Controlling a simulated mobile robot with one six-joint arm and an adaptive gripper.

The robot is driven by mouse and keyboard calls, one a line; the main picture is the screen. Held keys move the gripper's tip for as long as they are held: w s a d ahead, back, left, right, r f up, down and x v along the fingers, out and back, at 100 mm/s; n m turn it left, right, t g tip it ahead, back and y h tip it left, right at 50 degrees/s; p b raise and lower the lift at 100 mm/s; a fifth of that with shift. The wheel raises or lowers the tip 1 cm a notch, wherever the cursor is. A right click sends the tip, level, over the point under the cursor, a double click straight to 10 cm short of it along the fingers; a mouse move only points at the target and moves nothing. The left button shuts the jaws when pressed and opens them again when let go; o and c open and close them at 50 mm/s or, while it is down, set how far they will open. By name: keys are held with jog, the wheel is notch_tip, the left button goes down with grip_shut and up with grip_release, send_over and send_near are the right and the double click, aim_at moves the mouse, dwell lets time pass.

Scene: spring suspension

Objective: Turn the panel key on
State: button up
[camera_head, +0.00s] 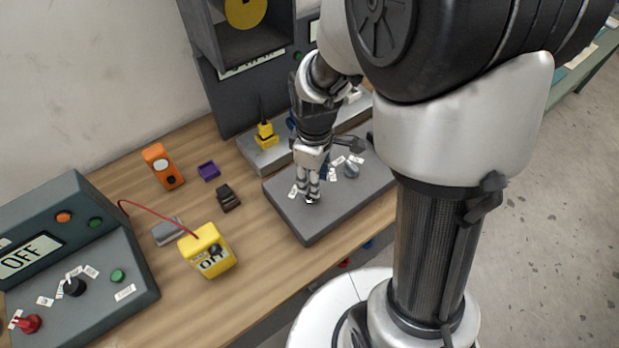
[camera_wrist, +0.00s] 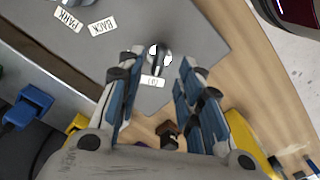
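The panel key (camera_wrist: 158,56) is a small grey-and-white piece on the sloped grey panel (camera_wrist: 205,50), with a small white label (camera_wrist: 153,81) beside it. My gripper (camera_wrist: 158,64) is open, with its blue-padded fingers spread on either side of the key. Gaps show between the fingers and the key, so I see no grip on it. In the camera_head view, my gripper (camera_head: 310,197) points down low over the left part of the grey panel (camera_head: 315,229). There the fingers mostly hide the key. I cannot tell its turn angle.
White PARK (camera_wrist: 68,20) and BACK (camera_wrist: 103,26) labels lie on the panel. A yellow box marked OFF (camera_head: 208,250), an orange device (camera_head: 162,166) and a console showing OFF (camera_head: 60,235) stand to the left. Dark and purple small parts lie on the wooden table (camera_head: 270,255).

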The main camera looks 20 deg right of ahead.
notch_tip(320, 180, down, 5)
jog(key=shift+f+b, duration=0.1)
jog(key=shift+b, duration=0.55)
jog(key=shift+c, duration=0.5)
grip_shut()
